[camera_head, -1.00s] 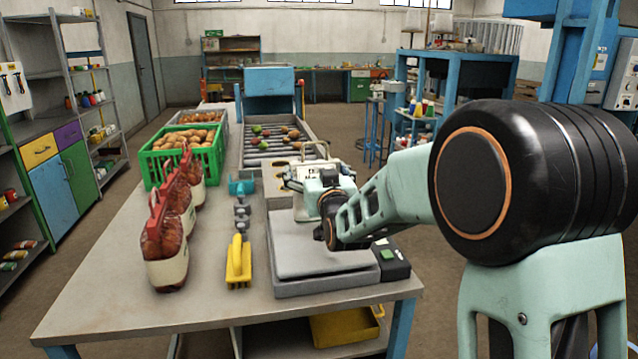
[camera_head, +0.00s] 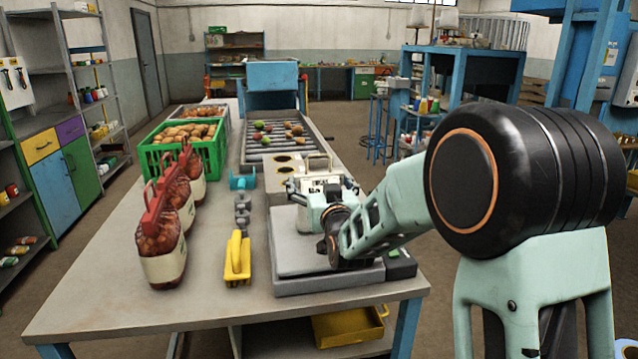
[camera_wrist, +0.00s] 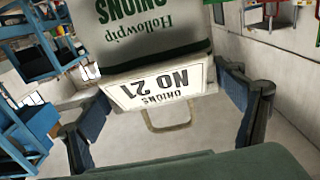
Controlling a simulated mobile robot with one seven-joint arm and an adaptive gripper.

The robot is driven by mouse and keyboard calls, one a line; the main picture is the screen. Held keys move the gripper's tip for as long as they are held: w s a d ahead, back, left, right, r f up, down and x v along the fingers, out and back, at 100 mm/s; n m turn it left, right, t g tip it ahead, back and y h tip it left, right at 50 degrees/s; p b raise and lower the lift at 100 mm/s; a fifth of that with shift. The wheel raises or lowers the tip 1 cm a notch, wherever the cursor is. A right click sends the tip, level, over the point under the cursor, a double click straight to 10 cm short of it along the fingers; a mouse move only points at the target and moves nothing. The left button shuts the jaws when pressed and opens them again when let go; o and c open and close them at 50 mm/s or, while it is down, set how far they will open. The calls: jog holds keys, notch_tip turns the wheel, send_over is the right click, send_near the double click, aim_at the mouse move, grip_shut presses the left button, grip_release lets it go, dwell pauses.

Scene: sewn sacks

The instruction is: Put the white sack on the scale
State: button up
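The white sack (camera_head: 304,219) is upright at the back left of the scale plate (camera_head: 310,262). It appears to stand on the plate, but my gripper and arm partly hide its base. In the wrist view the sack (camera_wrist: 155,50) appears upside down, with green Hollowpip onions lettering, a "NO 21" label and a loop handle (camera_wrist: 168,127). My gripper (camera_wrist: 165,115) is around the sack's top. Its two dark fingers stand wide on either side of the label and handle, with visible gaps, so it looks open. In the head view my gripper (camera_head: 318,200) is over the sack.
Several red-brown sacks (camera_head: 163,252) stand on the table's left. A yellow-handled tool (camera_head: 238,258) lies left of the scale. A green crate (camera_head: 207,158) and a roller conveyor (camera_head: 290,148) are behind. The scale's display (camera_head: 400,263) is at right. The front left tabletop is clear.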

jog(key=o, duration=0.3)
jog(key=shift+o, duration=0.2)
jog(key=shift+r, duration=0.2)
jog(key=v, duration=1.2)
jog(key=shift+b, duration=0.4)
